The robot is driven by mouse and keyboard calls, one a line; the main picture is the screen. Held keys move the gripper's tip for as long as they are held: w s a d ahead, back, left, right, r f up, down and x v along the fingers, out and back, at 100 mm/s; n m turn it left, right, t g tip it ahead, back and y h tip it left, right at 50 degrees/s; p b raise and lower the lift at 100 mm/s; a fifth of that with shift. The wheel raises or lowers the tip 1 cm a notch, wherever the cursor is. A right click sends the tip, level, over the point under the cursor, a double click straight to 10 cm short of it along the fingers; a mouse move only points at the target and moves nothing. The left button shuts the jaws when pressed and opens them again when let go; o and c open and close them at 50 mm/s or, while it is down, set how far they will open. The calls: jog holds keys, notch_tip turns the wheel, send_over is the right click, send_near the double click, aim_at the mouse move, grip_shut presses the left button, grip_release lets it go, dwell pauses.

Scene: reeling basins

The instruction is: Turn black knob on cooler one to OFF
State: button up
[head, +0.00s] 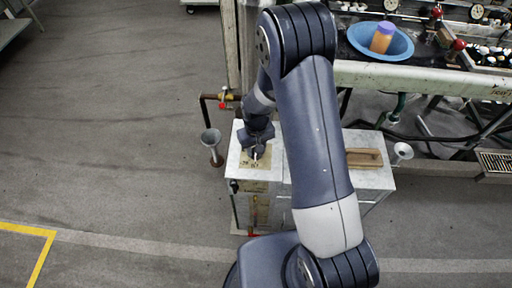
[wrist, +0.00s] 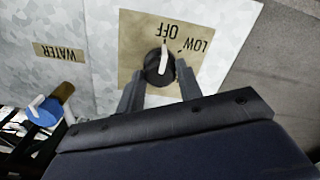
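The black knob (wrist: 157,66) sits on a beige label plate (wrist: 135,47) on the pale mottled top of a cooler. OFF and LOW are printed upside down beside it. A white pointer line on the knob points up toward OFF in the wrist view. My gripper (wrist: 158,78) has one finger on each side of the knob, with small gaps apparent; contact is unclear. In the head view my gripper (head: 256,152) is low over the cooler top (head: 236,162), and the knob is mostly hidden beneath it.
A WATER label (wrist: 58,52) and a blue-handled fitting (wrist: 45,110) lie left in the wrist view. A grey funnel (head: 212,142) stands left of the cooler. A wooden piece (head: 364,158) lies on the white top to the right. Floor at left is clear.

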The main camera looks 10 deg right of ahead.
jog(key=o, duration=0.3)
jog(key=shift+o, duration=0.2)
notch_tip(320, 180, up, 11)
dwell(0.4)
jog(key=shift+f, duration=0.2)
notch_tip(320, 180, down, 11)
jog(key=shift+r, duration=0.2)
dwell(0.3)
jog(key=shift+r, duration=0.1)
dwell(0.3)
